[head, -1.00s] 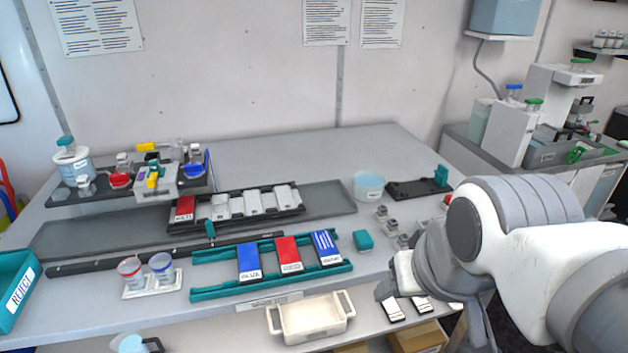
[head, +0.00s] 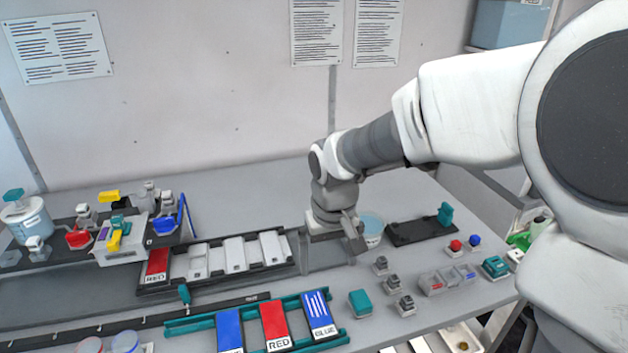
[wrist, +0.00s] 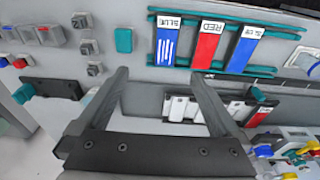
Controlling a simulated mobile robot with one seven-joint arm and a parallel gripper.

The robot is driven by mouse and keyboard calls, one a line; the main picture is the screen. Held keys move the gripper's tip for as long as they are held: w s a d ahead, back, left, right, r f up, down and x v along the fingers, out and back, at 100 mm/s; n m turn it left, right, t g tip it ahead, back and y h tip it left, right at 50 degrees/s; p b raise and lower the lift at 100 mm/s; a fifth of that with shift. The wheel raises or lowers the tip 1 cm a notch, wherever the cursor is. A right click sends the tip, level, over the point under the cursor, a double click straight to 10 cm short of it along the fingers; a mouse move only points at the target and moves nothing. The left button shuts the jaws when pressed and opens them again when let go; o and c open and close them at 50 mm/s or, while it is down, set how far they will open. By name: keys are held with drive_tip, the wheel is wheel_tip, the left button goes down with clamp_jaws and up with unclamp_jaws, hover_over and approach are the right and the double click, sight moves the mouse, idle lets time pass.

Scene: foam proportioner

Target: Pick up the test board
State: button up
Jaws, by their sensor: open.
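Which piece is the test board is not marked. A black rack (head: 215,282) holds a red board (head: 157,262) at its left end and several white boards (head: 236,254) to the right. A teal rack (head: 180,325) in front holds a blue board (head: 228,328), a red board (head: 275,324) and a white-striped blue board (head: 319,311). My gripper (head: 331,254) is open and empty, pointing down just right of the black rack. In the wrist view, the white boards (wrist: 182,107) show between the open fingers (wrist: 160,78), partly hidden by the right finger.
A round tub (head: 371,230) and a dark tray with a teal block (head: 410,231) stand close right of my gripper. Small grey blocks (head: 390,285) and a teal block (head: 360,303) lie in front. Cups and a stand (head: 122,245) fill the left.

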drive_tip(key=b, duration=0.1)
hover_over(318, 313)
drive_tip(key=f, duration=1.2)
drive_tip(key=shift+s+d+f, duration=0.15)
drive_tip(key=shift+s+f, duration=0.1)
drive_tip(key=shift+f, duration=0.1)
drive_tip(key=shift+w+f, duration=0.1)
drive_tip(key=shift+f, duration=2.6)
drive_tip(key=c, duration=1.4)
drive_tip(key=shift+r, duration=0.1)
